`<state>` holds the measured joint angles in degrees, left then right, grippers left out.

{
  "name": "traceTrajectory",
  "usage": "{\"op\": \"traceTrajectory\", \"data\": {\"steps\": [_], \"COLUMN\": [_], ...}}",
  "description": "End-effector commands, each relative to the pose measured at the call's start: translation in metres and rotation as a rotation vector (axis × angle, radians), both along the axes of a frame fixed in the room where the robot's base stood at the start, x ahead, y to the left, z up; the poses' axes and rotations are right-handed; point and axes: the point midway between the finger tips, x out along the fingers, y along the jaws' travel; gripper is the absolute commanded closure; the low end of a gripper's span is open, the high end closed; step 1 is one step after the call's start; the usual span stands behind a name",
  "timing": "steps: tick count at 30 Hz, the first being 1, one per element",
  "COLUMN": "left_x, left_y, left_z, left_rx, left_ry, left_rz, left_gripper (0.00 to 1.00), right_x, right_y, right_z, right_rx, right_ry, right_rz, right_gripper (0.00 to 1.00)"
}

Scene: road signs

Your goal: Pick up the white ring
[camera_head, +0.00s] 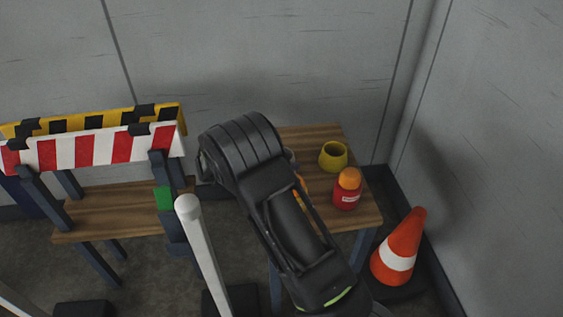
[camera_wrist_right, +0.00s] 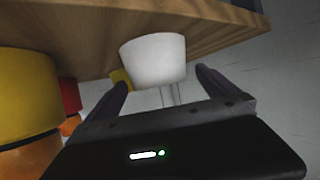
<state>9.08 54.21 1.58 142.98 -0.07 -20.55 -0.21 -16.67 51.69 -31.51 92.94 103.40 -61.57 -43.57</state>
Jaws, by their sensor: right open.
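The white ring (camera_wrist_right: 153,60) shows in the right wrist view as a short, smooth white cylinder at the wooden table (camera_wrist_right: 60,25), which appears upside down at the top. My right gripper (camera_wrist_right: 161,77) is open, with one finger on each side of the ring. A dark gap shows beside the ring on the right; I cannot tell whether either finger touches it. In the head view my black right arm covers the part of the table (camera_head: 310,134) where the ring would be, and the ring is hidden. My left gripper is not in view.
A red bottle with an orange cap (camera_head: 347,190) and a yellow ring (camera_head: 333,156) stand on the table's right part. A large yellow object (camera_wrist_right: 25,95) is close beside the right gripper. A striped barrier (camera_head: 95,150), white post (camera_head: 203,250) and orange cone (camera_head: 400,250) stand around.

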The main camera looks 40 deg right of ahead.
Motion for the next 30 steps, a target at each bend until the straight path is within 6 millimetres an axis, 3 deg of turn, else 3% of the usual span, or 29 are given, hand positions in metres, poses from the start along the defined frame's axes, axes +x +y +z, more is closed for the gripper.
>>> {"op": "traceTrajectory", "data": {"steps": [9,27,30], "left_x": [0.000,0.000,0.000], "left_y": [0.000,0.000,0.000], "left_z": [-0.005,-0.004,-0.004], "left_rx": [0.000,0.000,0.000], "left_ry": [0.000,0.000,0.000], "left_rz": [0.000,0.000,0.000], "left_gripper": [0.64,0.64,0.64], "right_x": [0.002,0.002,0.002], "right_y": [-0.037,-0.038,-0.038], "right_z": [-0.016,-0.016,-0.016], "right_rx": [-0.001,0.000,0.000], "right_ry": [0.001,0.000,0.000], "right_rz": [-0.002,-0.001,-0.001], "right_gripper": [0.01,0.01,0.09]}}
